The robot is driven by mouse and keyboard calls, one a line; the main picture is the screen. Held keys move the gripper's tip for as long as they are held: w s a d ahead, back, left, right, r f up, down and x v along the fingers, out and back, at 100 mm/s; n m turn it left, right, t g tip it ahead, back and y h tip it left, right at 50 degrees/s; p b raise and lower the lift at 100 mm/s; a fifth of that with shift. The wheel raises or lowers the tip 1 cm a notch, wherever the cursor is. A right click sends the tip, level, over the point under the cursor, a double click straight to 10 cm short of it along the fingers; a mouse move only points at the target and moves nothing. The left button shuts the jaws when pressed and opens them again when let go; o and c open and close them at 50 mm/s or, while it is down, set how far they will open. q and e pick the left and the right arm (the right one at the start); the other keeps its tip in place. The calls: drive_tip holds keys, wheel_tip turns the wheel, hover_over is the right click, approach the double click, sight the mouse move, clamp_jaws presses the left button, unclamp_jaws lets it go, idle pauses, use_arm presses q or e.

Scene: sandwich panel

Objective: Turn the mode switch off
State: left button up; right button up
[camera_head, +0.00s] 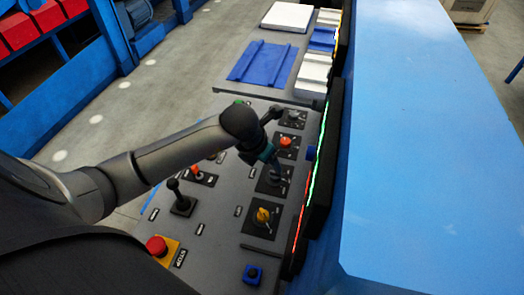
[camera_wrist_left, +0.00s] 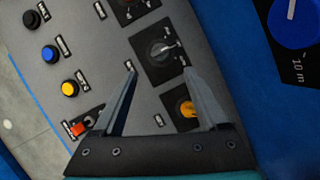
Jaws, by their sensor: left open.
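My left gripper (camera_head: 273,167) is over the control panel (camera_head: 222,215), with its jaws apart and empty. A dark rotary switch with a grey knob (camera_head: 276,177) on a square black plate lies just below it. In the left wrist view this dark switch (camera_wrist_left: 160,50) shows between and beyond the two open fingertips (camera_wrist_left: 161,73); contact cannot be told. A yellow rotary switch (camera_head: 263,215) sits nearer on the panel and also shows behind the right finger in the wrist view (camera_wrist_left: 187,108). The labels are too small to read, so I cannot tell which is the mode switch.
An orange-red knob (camera_head: 286,141) and another dark switch (camera_head: 292,116) sit farther back. A blue wall-like body (camera_head: 430,130) borders the right side.

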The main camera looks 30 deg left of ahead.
use_arm(q)
drive_tip(key=shift+v, duration=2.1)
